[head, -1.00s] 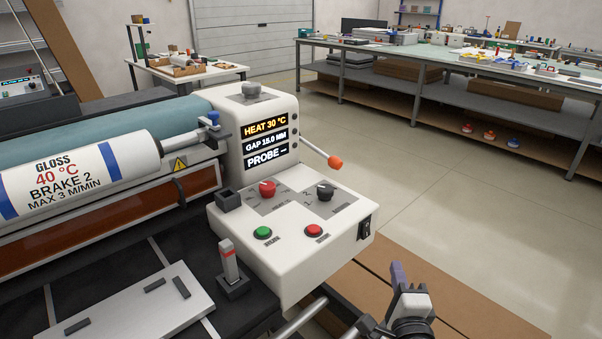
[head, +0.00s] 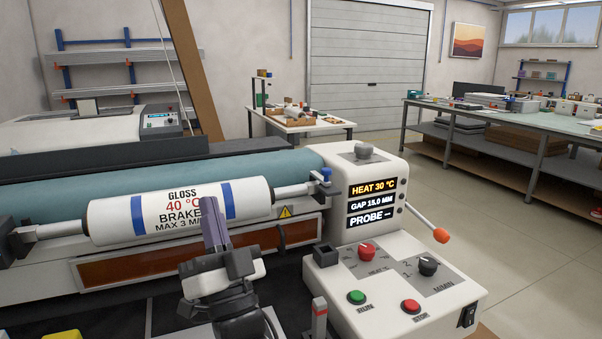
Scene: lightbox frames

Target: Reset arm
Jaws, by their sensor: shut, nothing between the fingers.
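My gripper (head: 213,222) is at the lower middle of the head view, in front of the laminating machine. Its purple-grey fingers point up and away and are shut with nothing held. It overlaps part of the white film roll (head: 110,220) in the picture, hiding some of the label. The roll reads GLOSS, 40 °C and BRAKE. I see no contact between my gripper and the machine, but the exact gap cannot be told.
The control box (head: 420,285) stands right of my gripper, with knobs, a green button, a red button and a display (head: 372,186) reading HEAT 30 °C. An orange-tipped lever (head: 441,235) sticks out right. A long workbench (head: 480,115) stands behind. Floor at right is clear.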

